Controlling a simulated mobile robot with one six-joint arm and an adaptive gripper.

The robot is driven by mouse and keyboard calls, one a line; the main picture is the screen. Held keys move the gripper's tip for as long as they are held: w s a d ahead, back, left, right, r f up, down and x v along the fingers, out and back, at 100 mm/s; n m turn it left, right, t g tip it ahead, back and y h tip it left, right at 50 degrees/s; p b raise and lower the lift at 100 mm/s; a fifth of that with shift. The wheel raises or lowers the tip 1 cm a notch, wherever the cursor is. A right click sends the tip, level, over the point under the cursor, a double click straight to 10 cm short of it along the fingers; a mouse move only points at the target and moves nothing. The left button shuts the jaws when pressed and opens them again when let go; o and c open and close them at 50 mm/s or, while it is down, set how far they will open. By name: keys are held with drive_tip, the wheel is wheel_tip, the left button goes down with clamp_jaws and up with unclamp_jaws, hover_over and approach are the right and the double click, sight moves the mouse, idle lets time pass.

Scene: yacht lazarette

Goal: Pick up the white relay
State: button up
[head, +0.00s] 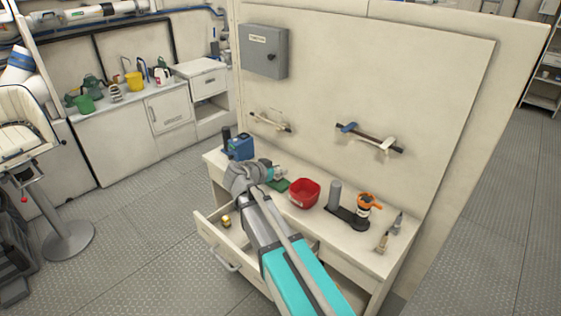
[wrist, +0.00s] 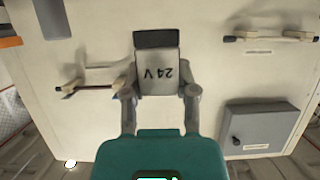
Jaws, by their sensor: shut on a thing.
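The white relay (wrist: 158,74) shows in the wrist view as a pale block with a dark end and "24V" printed on its face, upside down in the picture. My gripper (wrist: 160,92) is shut on it, with one grey finger against each side. The wall fills the background behind it. In the head view my gripper (head: 277,173) is small and partly hidden by my own arm, above the workbench near its back left. I cannot make out the relay clearly there.
On the workbench stand a blue device (head: 238,147), a red bowl (head: 304,193), a grey cylinder (head: 335,195), an orange-topped jar (head: 366,206) and brushes (head: 383,241). A drawer (head: 215,243) is open at the front. A grey box (head: 263,51) and racks hang on the wall.

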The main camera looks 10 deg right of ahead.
drive_tip(key=shift+s+a+r+p, duration=0.25)
drive_tip(key=shift+s+r, duration=0.1)
drive_tip(key=shift+s, duration=0.4)
drive_tip(key=shift+s+a+r+p, duration=0.2)
drive_tip(key=shift+s+r+p, duration=0.1)
drive_tip(key=shift+s, duration=0.4)
drive_tip(key=shift+s+a+r+p, duration=0.25)
drive_tip(key=shift+s+r, duration=0.1)
drive_tip(key=shift+s, duration=0.4)
